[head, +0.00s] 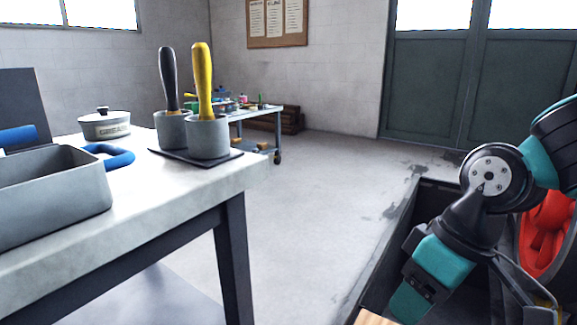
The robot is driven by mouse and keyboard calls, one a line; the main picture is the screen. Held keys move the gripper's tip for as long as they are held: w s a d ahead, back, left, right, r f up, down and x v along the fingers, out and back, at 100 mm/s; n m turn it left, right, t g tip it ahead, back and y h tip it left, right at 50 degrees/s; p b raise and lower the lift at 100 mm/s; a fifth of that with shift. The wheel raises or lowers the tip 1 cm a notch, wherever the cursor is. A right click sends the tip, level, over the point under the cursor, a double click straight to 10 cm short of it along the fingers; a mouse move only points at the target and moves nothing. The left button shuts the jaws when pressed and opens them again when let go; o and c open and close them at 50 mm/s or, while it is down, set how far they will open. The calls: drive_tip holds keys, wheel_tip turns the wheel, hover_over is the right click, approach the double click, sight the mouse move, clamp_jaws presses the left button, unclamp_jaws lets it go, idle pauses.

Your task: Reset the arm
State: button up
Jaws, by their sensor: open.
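My arm comes in from the right edge and bends at a round black joint. From there it slopes down and left to my gripper (410,295), low in the right part of the head view. The gripper has teal and black parts and is seen from the side, close to the camera. It is open, and I see nothing held in it. The gap between its fingertips is hard to make out. It is over a dark-edged tray or pit, well to the right of the workbench and apart from it.
A workbench (190,190) at left bears a grey bin (50,205), a lidded grease pot (105,124), a blue-handled thing (110,157) and two cups (208,137) with black and yellow handled tools. A small cart (260,112) stands behind. Floor between is clear. Green doors (470,90) close the back.

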drive_tip(key=s+a+r+p, duration=0.2)
drive_tip(key=s+r, duration=0.4)
drive_tip(key=s, duration=0.3)
wheel_tip(320, 180, up, 37)
drive_tip(key=p, duration=3.8)
drive_tip(key=shift+w+d+m, duration=0.2)
drive_tip(key=shift+d+m, duration=0.1)
drive_tip(key=shift+r, duration=0.1)
